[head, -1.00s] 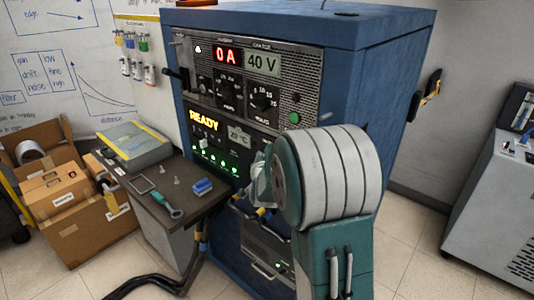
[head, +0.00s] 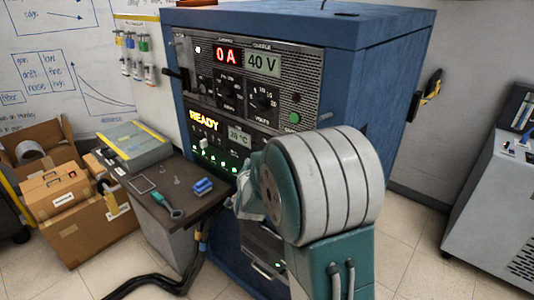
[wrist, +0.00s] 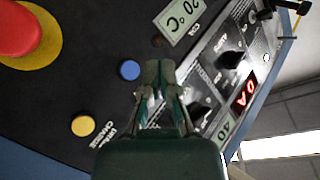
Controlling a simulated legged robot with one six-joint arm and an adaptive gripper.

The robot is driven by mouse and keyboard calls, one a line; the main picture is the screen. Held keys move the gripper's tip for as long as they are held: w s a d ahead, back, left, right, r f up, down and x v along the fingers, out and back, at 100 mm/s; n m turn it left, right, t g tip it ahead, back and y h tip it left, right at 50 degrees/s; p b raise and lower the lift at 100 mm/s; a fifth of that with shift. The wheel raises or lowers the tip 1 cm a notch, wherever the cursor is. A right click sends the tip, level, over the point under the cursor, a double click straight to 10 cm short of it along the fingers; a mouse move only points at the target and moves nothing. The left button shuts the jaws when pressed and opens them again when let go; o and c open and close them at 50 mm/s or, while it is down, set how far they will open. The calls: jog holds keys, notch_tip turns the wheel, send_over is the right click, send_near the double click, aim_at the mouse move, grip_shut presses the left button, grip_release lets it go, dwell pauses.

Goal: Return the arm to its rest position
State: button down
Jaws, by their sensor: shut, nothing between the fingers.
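My gripper (wrist: 158,112) shows in the wrist view with its fingers together and nothing held. It points toward the dark front panel of the blue power cabinet (head: 375,75).
Cardboard boxes (head: 80,225) sit at far left. A grey machine (head: 490,200) stands right. A red button (wrist: 15,30) juts from the panel.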

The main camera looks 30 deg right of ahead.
dwell(0.4)
jog(key=s+a+r+n+g+y, duration=0.2)
jog(key=s+a+r+n+y, duration=0.1)
jog(key=s+a, duration=0.2)
jog(key=s+a+r+n+g+y, duration=0.1)
jog(key=s+a+r+n+y, duration=0.25)
jog(key=s+a, duration=0.25)
jog(key=s+a+f+n+g, duration=0.1)
jog(key=s+a+n+g, duration=0.1)
jog(key=s, duration=0.9)
jog(key=s+a+n+g, duration=0.2)
jog(key=s+n+g, duration=0.2)
jog(key=s, duration=0.7)
jog(key=shift+f, duration=0.4)
jog(key=shift+a+y, duration=0.1)
jog(key=shift+y, duration=0.15)
